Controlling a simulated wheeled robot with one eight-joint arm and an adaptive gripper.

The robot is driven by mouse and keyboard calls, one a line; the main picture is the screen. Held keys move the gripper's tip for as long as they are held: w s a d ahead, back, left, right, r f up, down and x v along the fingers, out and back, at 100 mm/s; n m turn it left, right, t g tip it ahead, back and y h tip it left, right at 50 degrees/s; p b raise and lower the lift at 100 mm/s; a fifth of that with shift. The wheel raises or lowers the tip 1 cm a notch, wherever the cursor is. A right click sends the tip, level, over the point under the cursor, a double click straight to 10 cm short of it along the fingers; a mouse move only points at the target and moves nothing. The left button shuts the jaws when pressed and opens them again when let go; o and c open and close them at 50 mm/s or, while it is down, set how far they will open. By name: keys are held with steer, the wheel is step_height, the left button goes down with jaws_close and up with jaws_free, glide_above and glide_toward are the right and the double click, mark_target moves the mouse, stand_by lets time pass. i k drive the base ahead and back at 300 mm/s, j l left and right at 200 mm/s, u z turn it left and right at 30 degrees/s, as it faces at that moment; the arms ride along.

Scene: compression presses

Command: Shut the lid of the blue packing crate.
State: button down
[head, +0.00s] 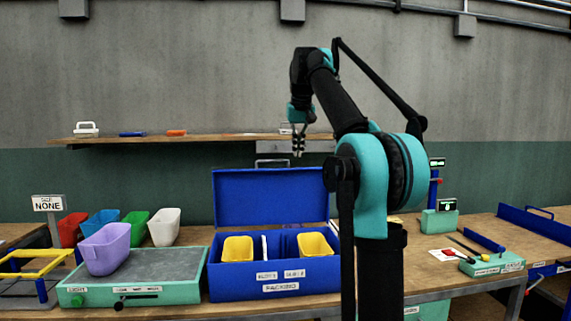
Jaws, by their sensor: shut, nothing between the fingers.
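The blue packing crate (220,278) stands on the workbench in the head view, with a "PACKING" label on its front. Its blue lid (270,198) is open and stands upright at the crate's back edge. Two yellow bins (238,249) (314,245) sit inside, with a white upright piece (264,247) between them. My gripper (299,152) is shut and empty, pointing down above the lid's top edge in the picture. I cannot tell its depth relative to the lid. My arm hides the crate's right end.
A green tray (190,292) with a dark top stands left of the crate, a purple bin (106,250) on it. Red, blue, green and white bins (163,227) stand behind. A wall shelf (200,137) runs behind the lid. Green devices (492,264) stand at right.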

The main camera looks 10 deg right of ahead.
mark_target(256, 196)
steer(key=i, duration=0.95)
